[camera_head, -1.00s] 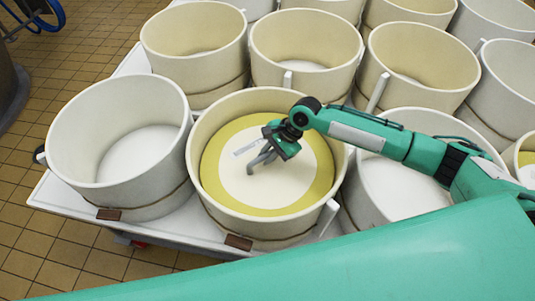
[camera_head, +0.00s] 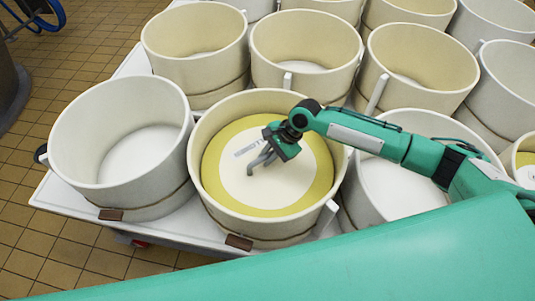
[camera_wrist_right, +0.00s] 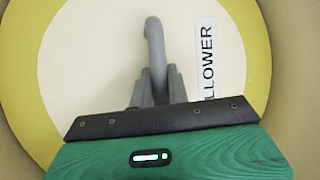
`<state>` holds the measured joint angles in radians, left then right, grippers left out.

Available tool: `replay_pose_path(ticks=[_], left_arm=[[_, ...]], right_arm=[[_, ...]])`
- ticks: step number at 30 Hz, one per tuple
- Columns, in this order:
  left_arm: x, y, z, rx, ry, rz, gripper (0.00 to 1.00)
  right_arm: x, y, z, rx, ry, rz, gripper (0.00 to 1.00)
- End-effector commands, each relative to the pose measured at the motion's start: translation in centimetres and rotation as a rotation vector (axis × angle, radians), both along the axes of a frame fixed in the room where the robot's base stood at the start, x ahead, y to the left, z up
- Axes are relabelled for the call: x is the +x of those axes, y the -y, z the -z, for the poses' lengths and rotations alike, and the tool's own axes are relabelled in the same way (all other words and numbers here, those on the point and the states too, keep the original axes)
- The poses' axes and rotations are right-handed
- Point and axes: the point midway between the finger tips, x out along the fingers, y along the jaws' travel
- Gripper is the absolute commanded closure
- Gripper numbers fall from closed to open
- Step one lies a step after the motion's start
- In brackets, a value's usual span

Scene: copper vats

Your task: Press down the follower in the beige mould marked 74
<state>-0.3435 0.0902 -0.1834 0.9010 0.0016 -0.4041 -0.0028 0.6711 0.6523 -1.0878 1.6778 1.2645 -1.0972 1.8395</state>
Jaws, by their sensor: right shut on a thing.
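The beige mould (camera_head: 199,205) stands at the front middle of the table in the head view. No number 74 can be read on it. The follower (camera_head: 288,192), a disc with a cream centre and yellow ring, lies inside the mould, below its rim. In the right wrist view the follower (camera_wrist_right: 85,60) fills the view, with a label reading "LLOWER" (camera_wrist_right: 205,60). My right gripper (camera_head: 265,158) is over the follower's centre, shut on its grey handle (camera_wrist_right: 155,45). My left gripper is not in view.
An empty white mould (camera_head: 120,145) stands to the left and another (camera_head: 400,185) to the right. Several beige moulds, such as one (camera_head: 305,45), stand close behind. The white table edge (camera_head: 75,203) is at the left. Tiled floor (camera_head: 85,60) lies beyond.

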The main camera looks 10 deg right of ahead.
Motion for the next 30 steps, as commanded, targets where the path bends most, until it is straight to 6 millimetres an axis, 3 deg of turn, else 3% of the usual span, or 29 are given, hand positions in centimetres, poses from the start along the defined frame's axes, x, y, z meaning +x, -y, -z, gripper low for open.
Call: replay_pose_path(ticks=[17, 18, 21, 30], left_arm=[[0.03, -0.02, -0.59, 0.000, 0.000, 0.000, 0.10], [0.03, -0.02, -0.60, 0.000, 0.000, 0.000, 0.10], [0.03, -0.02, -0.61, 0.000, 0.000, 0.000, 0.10], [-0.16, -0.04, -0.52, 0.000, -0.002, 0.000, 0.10]], right_arm=[[-0.59, 0.05, 0.56, -0.008, -0.013, -0.008, 1.00], [-0.59, 0.04, 0.56, -0.008, -0.013, -0.008, 0.75], [-0.49, 0.04, 0.43, -0.007, -0.011, -0.006, 0.58], [-0.22, 0.02, 0.09, -0.003, -0.005, -0.003, 0.58]])
